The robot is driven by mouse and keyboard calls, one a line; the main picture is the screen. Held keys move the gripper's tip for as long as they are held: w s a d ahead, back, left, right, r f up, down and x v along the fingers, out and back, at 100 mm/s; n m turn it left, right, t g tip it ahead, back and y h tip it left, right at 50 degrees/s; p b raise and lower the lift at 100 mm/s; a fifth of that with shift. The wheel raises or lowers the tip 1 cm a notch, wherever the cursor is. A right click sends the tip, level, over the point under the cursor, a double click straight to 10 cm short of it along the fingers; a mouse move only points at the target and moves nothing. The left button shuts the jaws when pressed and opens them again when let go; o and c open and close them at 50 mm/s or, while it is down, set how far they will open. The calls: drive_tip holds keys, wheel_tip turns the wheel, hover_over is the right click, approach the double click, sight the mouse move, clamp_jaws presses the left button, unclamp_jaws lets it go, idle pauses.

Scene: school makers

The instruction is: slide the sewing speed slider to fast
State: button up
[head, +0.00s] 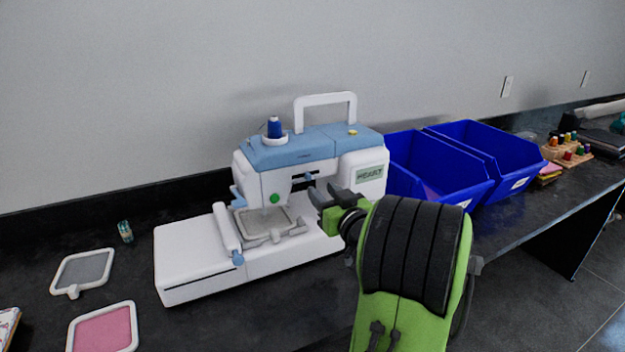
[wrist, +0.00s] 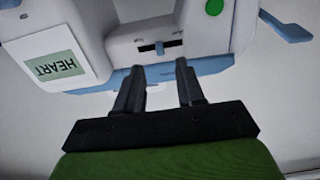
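The white and blue sewing machine (head: 262,155) stands on the dark counter. The speed slider (head: 307,177) is a small dark tab in a slot on its front. In the wrist view, where the machine appears upside down, the slider (wrist: 160,48) sits near the middle of its slot. My gripper (head: 318,194) is in front of the machine, just below and right of the slot in the head view. In the wrist view, my gripper (wrist: 159,65) has its fingers apart, with nothing between them. The fingertips point toward the slider and appear not to touch it.
A green button (head: 275,198) and an embroidery hoop (head: 265,222) are near the slot. Blue bins (head: 440,178) stand right of the machine. Loose hoops, one grey (head: 83,270) and one pink (head: 103,330), lie on the counter at left. A thread spool (head: 274,128) tops the machine.

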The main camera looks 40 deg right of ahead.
sight(309, 177)
drive_tip(key=p+x, duration=0.1)
drive_tip(key=x, duration=0.5)
drive_tip(key=shift+w, duration=0.1)
clamp_jaws()
